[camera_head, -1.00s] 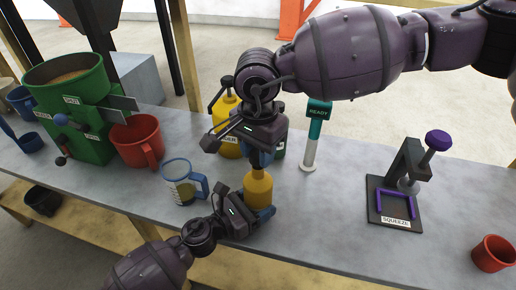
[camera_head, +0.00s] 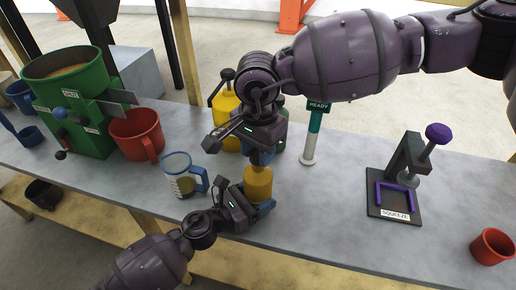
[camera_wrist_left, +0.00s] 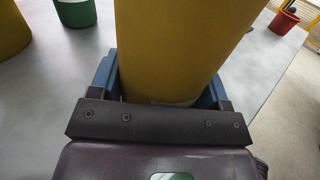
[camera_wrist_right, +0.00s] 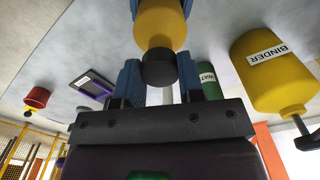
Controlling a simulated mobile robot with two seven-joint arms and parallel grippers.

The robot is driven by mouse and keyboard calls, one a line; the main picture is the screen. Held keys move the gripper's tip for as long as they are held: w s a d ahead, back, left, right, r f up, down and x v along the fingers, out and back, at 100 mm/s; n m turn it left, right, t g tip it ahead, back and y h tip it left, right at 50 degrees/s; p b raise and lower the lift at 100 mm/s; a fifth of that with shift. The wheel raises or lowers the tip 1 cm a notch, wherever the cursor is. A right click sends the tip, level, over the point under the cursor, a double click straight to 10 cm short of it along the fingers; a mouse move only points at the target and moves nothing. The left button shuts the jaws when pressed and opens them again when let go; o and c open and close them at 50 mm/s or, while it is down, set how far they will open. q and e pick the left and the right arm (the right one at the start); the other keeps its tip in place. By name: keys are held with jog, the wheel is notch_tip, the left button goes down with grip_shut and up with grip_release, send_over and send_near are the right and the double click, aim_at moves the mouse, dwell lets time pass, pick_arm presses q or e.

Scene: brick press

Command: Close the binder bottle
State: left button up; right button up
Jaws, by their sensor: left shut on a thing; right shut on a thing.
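A yellow bottle (camera_head: 258,184) stands near the table's front edge in the head view. My left gripper (camera_head: 256,200) is shut around its lower body; the yellow body fills the space between the blue fingers in the left wrist view (camera_wrist_left: 172,45). My right gripper (camera_head: 260,156) is right above the bottle, pointing down. In the right wrist view its blue fingers are shut on a dark round cap (camera_wrist_right: 160,68), in line with the bottle's yellow top (camera_wrist_right: 160,25). The cap meets the bottle top there; whether it is seated or threaded I cannot tell.
Behind stands a yellow BINDER container (camera_wrist_right: 268,72) with a dark top, with a green container (camera_wrist_right: 208,80) beside it. A clear blue-handled jug (camera_head: 180,176) and red mug (camera_head: 136,134) are left. The READY post (camera_head: 312,135) and squeeze press (camera_head: 394,195) are right, with bare table between.

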jog(key=shift+f, duration=0.6)
dwell(0.3)
